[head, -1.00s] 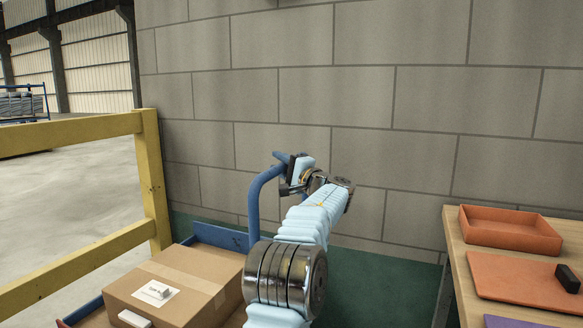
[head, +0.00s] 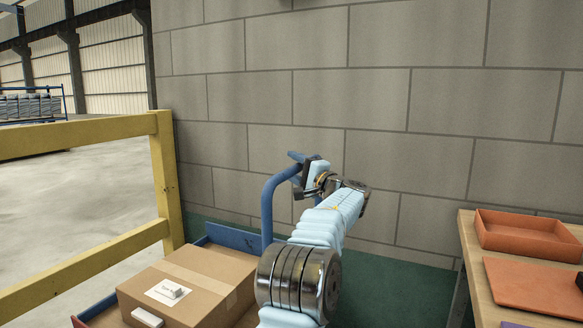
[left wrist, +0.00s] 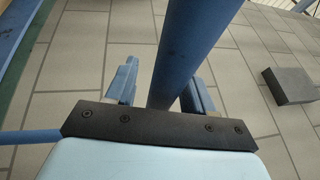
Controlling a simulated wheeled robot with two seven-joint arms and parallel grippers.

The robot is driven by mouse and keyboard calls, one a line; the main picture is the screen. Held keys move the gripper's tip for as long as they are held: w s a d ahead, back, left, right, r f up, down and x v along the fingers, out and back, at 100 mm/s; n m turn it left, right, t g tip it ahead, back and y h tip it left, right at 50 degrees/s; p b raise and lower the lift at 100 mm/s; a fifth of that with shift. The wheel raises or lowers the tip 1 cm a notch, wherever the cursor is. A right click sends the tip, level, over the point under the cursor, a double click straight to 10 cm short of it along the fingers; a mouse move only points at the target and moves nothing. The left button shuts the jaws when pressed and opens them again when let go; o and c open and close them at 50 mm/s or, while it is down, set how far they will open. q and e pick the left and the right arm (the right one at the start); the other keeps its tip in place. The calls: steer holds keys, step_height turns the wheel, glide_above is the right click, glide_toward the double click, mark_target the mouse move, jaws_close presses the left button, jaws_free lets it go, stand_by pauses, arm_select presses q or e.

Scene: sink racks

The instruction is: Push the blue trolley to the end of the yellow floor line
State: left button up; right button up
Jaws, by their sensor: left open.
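The blue trolley shows in the head view with its bent tube handle (head: 267,212) standing up and a blue end panel (head: 232,237) low beside it. A taped cardboard box (head: 205,277) with a white label rides on its deck. My left gripper (head: 304,181) is at the top of the handle. In the left wrist view, the open fingers of my left gripper (left wrist: 160,88) stand either side of the blue handle tube (left wrist: 187,50), with gaps visible beside it. My right gripper is out of view. The yellow floor line is not seen in either view.
A yellow railing (head: 163,180) stands left of the trolley. A grey block wall (head: 400,120) is behind it, with green floor (head: 400,290) at its foot. A wooden table (head: 468,250) on the right holds an orange tray (head: 525,243). Open concrete floor lies beyond the railing.

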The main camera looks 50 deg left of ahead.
arm_select(q)
steer(key=w+d+f+b, duration=0.1)
steer(key=d+f+b, duration=0.1)
steer(key=d, duration=1)
steer(key=shift+d+f, duration=0.15)
steer(key=shift+d, duration=0.1)
steer(key=shift+w, duration=0.1)
